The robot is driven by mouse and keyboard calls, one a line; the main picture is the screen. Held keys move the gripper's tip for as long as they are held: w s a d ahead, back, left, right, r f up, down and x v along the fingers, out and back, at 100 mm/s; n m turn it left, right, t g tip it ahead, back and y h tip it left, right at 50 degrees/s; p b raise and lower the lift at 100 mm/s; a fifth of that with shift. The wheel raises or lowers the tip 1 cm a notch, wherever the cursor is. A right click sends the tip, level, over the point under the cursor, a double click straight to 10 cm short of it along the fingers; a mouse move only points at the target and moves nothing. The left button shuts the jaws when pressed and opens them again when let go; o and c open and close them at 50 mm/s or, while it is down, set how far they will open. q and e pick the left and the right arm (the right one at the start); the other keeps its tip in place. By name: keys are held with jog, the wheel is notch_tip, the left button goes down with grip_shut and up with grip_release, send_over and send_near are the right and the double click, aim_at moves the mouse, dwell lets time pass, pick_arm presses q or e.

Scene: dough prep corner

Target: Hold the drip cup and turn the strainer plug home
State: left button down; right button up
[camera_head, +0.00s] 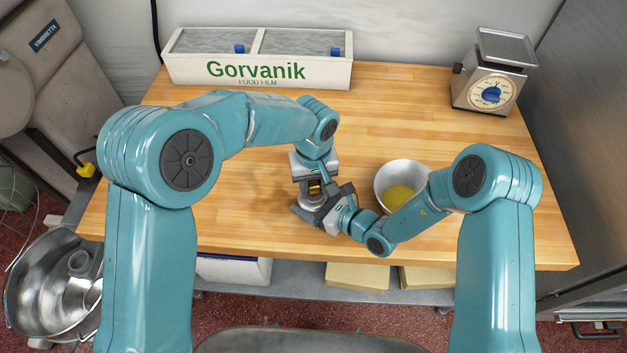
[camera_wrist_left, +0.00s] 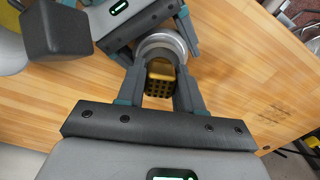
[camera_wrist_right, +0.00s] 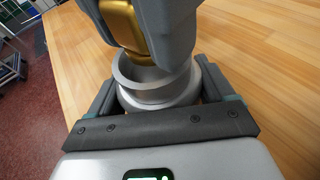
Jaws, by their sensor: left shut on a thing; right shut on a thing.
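The drip cup is a silvery round cup (camera_wrist_right: 158,92), upright in the right wrist view. My right gripper (camera_head: 322,212) is shut around its sides, close above the table. The strainer plug (camera_wrist_left: 160,72) is gold with a dark perforated part, and its gold body also shows in the right wrist view (camera_wrist_right: 118,22). My left gripper (camera_head: 314,188) is shut on the plug from above. The plug's lower end is at the cup's mouth. My left fingers hide part of it, so I cannot tell how far it sits inside.
A white bowl (camera_head: 381,178) with yellow contents stands right of my grippers. A Gorvanik food film box (camera_head: 258,72) lies along the back edge of the wooden table (camera_head: 400,105). A scale (camera_head: 490,85) stands at the back right. The table's left side is clear.

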aim_at(314, 183)
pick_arm(q)
jog(key=shift+f, duration=0.25)
jog(key=shift+r, duration=0.75)
jog(key=shift+s, duration=0.1)
jog(key=shift+f, duration=0.7)
dwell(0.6)
jog(key=c, duration=0.6)
grip_release()
jog(key=shift+c, duration=0.2)
notch_tip(314, 183, up, 12)
